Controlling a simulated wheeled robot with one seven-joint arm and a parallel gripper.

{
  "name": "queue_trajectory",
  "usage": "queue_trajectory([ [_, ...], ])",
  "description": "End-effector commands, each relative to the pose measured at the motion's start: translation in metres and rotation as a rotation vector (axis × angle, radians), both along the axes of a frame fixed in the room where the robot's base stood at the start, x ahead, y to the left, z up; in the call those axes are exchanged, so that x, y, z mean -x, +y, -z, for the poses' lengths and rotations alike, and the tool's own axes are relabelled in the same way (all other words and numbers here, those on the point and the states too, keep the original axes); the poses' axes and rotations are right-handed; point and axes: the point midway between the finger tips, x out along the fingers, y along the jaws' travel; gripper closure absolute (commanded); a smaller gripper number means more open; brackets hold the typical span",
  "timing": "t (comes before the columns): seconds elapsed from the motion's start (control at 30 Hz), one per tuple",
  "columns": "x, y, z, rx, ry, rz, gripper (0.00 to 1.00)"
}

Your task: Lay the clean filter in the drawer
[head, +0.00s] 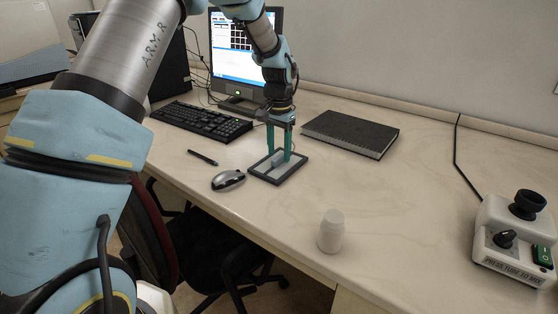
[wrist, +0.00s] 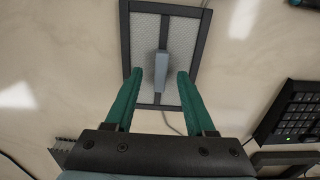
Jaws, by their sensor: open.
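The filter (head: 286,175) lies flat on the desk, a dark square frame around a pale mesh with a grey raised handle (head: 277,158) in the middle. It also shows in the wrist view (wrist: 183,34), with its handle (wrist: 161,70) standing between my fingers. My gripper (head: 279,158) points down over the filter, its green fingers on either side of the handle. In the wrist view my gripper (wrist: 160,82) is open, with a gap between each finger and the handle. I cannot tell how far the fingertips are above the mesh. No drawer is clearly visible.
A mouse (head: 228,180) and a pen (head: 202,158) lie left of the filter, with a keyboard (head: 202,121) and monitor behind. A black notebook (head: 350,133) lies to the right.

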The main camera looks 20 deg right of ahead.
Motion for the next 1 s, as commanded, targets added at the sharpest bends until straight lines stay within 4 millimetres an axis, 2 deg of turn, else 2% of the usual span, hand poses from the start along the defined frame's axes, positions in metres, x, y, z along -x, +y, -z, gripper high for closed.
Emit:
queue_trajectory([
  [0.13,-0.0001,0.0004,0.0116,0.000,0.000,0.000,0.45],
  [0.37,-0.0003,0.0003,0.0136,0.000,-0.001,-0.001,0.45],
  [0.83,-0.0003,0.0003,0.0132,0.001,0.000,-0.001,0.98],
  [1.0,-0.0003,0.0003,0.0131,0.001,0.000,-0.001,1.00],
])
